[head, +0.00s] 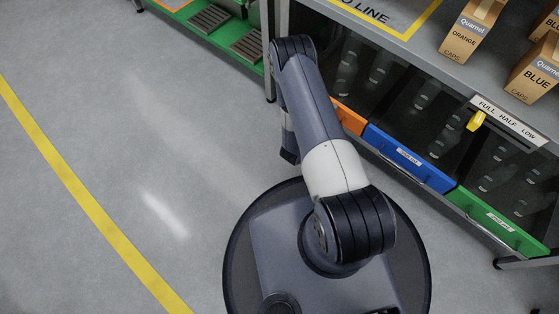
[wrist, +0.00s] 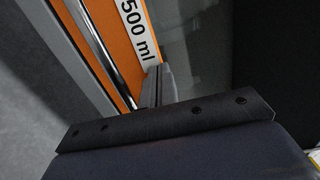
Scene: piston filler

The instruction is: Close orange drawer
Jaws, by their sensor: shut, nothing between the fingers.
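The orange drawer (head: 349,117) is at the left end of a row of drawers under the bench in the head view. My arm hides most of its front, so I cannot tell how far out it stands. In the wrist view its orange front (wrist: 91,48) fills the upper left, with a "500 ml" label and a metal bar handle. My gripper (wrist: 158,72) is shut and empty, its fingertips close to the orange front beside the label. I cannot tell whether they touch it. In the head view my arm hides the fingertips.
A blue drawer (head: 410,159) and a green drawer (head: 502,222) continue the row to the right. Boxes of orange caps (head: 467,35) and blue caps (head: 535,72) stand on the bench (head: 440,62). The floor at left is clear.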

